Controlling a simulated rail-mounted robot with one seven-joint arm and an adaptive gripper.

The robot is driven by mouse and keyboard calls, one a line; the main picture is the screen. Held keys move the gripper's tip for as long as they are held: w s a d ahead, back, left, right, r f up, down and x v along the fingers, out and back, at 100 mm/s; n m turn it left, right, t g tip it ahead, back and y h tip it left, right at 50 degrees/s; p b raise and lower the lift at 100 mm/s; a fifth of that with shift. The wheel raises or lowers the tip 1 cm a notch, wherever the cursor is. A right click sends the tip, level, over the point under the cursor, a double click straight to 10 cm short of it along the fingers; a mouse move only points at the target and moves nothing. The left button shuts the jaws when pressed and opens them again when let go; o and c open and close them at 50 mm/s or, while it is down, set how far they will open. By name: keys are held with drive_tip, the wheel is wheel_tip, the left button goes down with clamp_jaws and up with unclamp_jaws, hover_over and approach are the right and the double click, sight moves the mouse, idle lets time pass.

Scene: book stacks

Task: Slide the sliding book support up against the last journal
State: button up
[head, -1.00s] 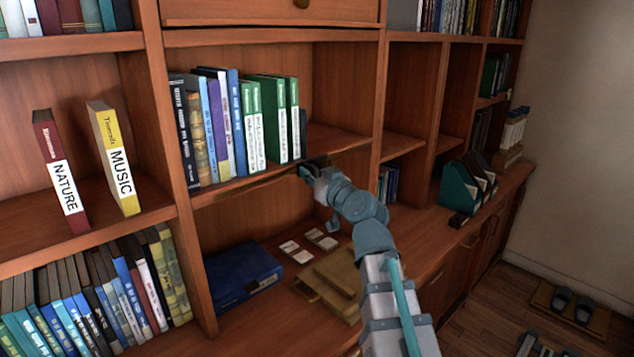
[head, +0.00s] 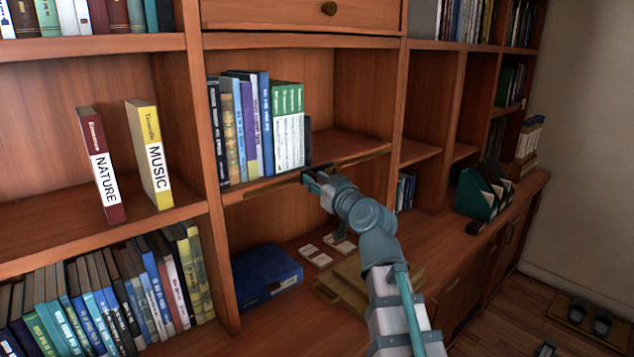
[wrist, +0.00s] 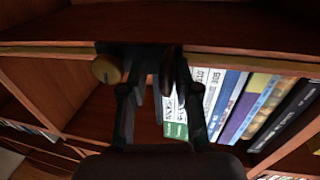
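The sliding book support (head: 308,141) shows as a dark upright plate at the right end of the book row. It stands close beside the last green-and-white journal (head: 297,125); I cannot tell whether they touch. The green-and-white journals stand upright and close together, and they also show in the wrist view (wrist: 175,128). My gripper (head: 315,177) is at the shelf's front edge, just below the support. In the wrist view its two fingers (wrist: 150,75) are apart with dark parts between their tips, so any grip is unclear. A round brass-coloured knob (wrist: 107,68) is beside the left finger.
A dark rail runs along the shelf's front edge (head: 350,158). Bare shelf lies right of the support, up to an upright panel (head: 396,110). A blue box (head: 265,275) and wooden pieces (head: 345,285) lie below. NATURE (head: 104,175) and MUSIC (head: 155,165) books stand left.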

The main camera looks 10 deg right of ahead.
drive_tip(key=shift+a+r, duration=0.2)
drive_tip(key=shift+s+f, duration=0.1)
drive_tip(key=v, duration=0.7)
drive_tip(key=shift+s, duration=0.15)
drive_tip(key=shift+d, duration=0.15)
